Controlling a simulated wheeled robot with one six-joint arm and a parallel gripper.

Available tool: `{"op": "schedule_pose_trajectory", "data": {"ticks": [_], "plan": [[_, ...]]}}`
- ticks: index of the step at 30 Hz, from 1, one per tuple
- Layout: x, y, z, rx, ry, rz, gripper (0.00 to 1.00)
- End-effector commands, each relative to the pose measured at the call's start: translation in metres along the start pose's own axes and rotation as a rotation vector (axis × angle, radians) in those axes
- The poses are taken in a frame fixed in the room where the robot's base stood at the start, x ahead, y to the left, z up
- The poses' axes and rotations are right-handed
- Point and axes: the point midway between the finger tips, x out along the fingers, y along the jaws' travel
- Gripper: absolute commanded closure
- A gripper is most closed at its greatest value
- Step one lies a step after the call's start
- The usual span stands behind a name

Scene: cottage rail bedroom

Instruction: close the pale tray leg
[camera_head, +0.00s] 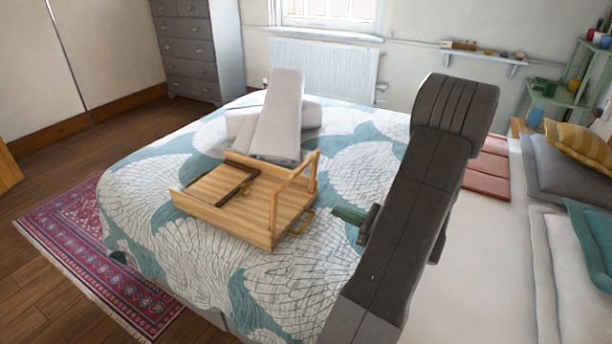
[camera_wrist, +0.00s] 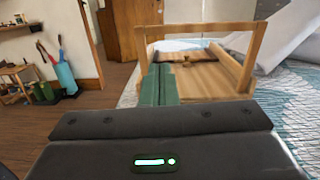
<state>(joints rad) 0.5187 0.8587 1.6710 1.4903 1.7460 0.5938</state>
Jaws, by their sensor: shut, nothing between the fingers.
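The wooden tray (camera_head: 262,226) lies on the bed with its underside up. Its pale leg (camera_head: 297,168) is a wooden frame standing up at the tray's right end. The pale leg also shows in the wrist view (camera_wrist: 200,30), upright across the tray (camera_wrist: 208,80). A darker brown leg (camera_head: 241,189) lies low within the tray, apparently folded. My gripper (camera_head: 347,214) has green fingers, shut and empty, to the right of the tray. In the wrist view, my gripper (camera_wrist: 160,82) overlaps the leg's left post; whether they touch is unclear.
Folded white bedding (camera_head: 280,118) lies just behind the tray. The patterned bed cover (camera_head: 150,190) is clear to the left and in front of it. Reddish folded items (camera_head: 487,170) and pillows (camera_head: 572,180) lie at the right.

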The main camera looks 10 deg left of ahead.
Motion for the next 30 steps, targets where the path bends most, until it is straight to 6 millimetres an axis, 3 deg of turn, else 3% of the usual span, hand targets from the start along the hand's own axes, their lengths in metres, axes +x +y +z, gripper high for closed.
{"op": "schedule_pose_trajectory", "data": {"ticks": [4, 8, 21, 30], "plan": [[-0.003, -0.012, 0.001, 0.016, -0.043, -0.036, 1.0], [0.008, -0.013, 0.002, 0.016, -0.045, -0.037, 1.0], [0.093, -0.015, 0.006, 0.014, -0.042, -0.032, 1.0], [0.13, -0.017, 0.007, 0.015, -0.042, -0.036, 1.0]]}}
